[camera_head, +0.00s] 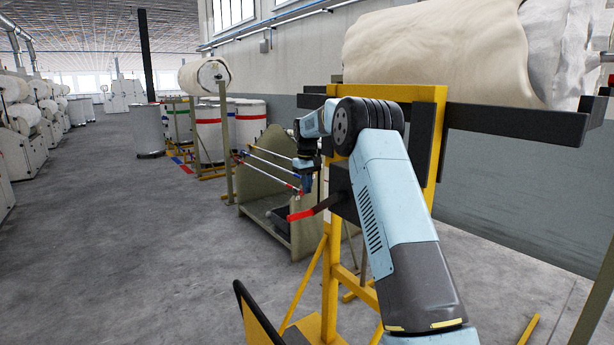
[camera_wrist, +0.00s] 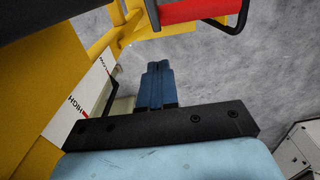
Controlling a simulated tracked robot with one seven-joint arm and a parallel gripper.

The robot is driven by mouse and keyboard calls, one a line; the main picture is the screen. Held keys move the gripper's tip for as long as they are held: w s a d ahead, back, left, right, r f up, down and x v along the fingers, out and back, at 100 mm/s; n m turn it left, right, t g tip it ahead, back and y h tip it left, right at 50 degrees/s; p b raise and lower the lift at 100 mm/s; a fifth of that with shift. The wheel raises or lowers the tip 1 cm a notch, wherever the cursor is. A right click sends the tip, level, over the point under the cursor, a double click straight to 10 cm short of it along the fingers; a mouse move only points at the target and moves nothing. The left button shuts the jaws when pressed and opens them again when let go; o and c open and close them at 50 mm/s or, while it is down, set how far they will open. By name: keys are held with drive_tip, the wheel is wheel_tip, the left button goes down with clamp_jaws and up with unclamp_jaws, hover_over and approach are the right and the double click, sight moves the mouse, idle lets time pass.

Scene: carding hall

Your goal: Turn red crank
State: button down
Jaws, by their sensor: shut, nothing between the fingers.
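The red crank (camera_head: 301,215) has a red grip at the end of a black arm, on a dark box fixed to the yellow stand (camera_head: 333,262). In the head view my gripper (camera_head: 306,186) is just above the grip, and a small gap shows between them. In the wrist view my gripper's blue fingers (camera_wrist: 156,70) are together with nothing between them. A red bar with a black piece at its left end, which looks like the crank grip (camera_wrist: 195,10), shows at the top right there, apart from the fingertips. My forearm hides part of the stand.
A large cream fibre roll (camera_head: 435,50) rests above the stand on a dark rail (camera_head: 520,122). A greenish panelled machine (camera_head: 262,195) with thin rods stands behind the gripper. A white HIGH label (camera_wrist: 80,105) is on the yellow stand. The floor to the left is clear.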

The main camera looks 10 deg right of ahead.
sight(317, 207)
drive_tip(key=shift+s+d+f, duration=0.15)
drive_tip(key=shift+s+f, duration=0.25)
drive_tip(key=shift+f, duration=0.3)
drive_tip(key=shift+s+d+f, duration=0.15)
drive_tip(key=shift+s+f, duration=0.2)
drive_tip(key=shift+f, duration=0.3)
drive_tip(key=shift+s+d+f, duration=0.15)
drive_tip(key=shift+s+f, duration=0.25)
drive_tip(key=shift+f, duration=0.3)
